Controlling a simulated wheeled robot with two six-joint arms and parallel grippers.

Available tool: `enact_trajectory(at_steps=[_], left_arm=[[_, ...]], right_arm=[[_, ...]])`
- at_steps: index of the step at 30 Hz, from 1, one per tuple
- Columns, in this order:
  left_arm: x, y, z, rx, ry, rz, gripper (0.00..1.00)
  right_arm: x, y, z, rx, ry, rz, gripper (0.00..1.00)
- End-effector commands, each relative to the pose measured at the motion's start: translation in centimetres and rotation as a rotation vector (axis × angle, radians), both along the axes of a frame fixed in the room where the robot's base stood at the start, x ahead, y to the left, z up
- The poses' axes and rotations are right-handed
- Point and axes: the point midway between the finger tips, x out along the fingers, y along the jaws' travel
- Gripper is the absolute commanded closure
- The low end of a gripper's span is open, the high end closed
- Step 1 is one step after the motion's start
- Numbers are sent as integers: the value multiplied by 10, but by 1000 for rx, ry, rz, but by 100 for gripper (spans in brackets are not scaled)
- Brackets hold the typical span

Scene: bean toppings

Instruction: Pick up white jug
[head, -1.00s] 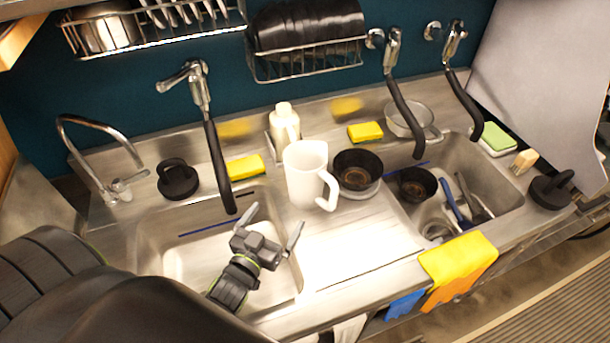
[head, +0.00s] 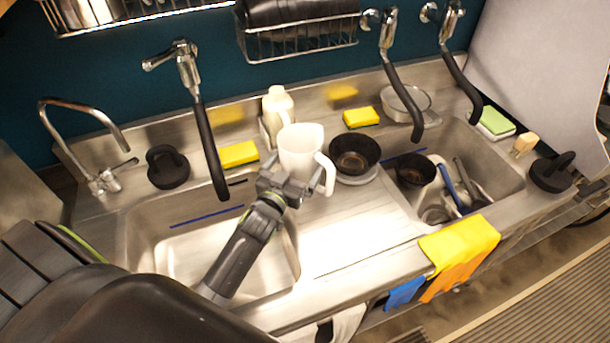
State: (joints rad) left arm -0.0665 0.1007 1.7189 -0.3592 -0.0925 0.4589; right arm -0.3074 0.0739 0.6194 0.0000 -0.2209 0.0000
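The white jug (head: 300,140) stands upright on the metal drainboard between the two sinks, its handle (head: 327,172) toward the lower right. My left gripper (head: 293,172) is in front of the jug, fingers spread. One finger is by the jug's left side and the other is near the handle. The gripper hides the lower part of the jug. I cannot tell whether the fingers touch it. My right gripper is not in view.
A black bowl on a plate (head: 354,154) stands close right of the jug, and a cream bottle (head: 278,108) behind it. A black hose tap (head: 209,150) hangs over the left sink (head: 160,235). The drainboard's front (head: 350,240) is clear.

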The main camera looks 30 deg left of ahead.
Motion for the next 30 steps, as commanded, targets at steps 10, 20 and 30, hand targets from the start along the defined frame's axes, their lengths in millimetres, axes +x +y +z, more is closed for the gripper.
enact_trajectory(at_steps=[10,20,30], left_arm=[[21,1,0,0,1,0,0],[21,1,0,0,0,0,30],[21,1,10,0,-2,0,30]], right_arm=[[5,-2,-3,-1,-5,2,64],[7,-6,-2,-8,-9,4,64],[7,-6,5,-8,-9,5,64]])
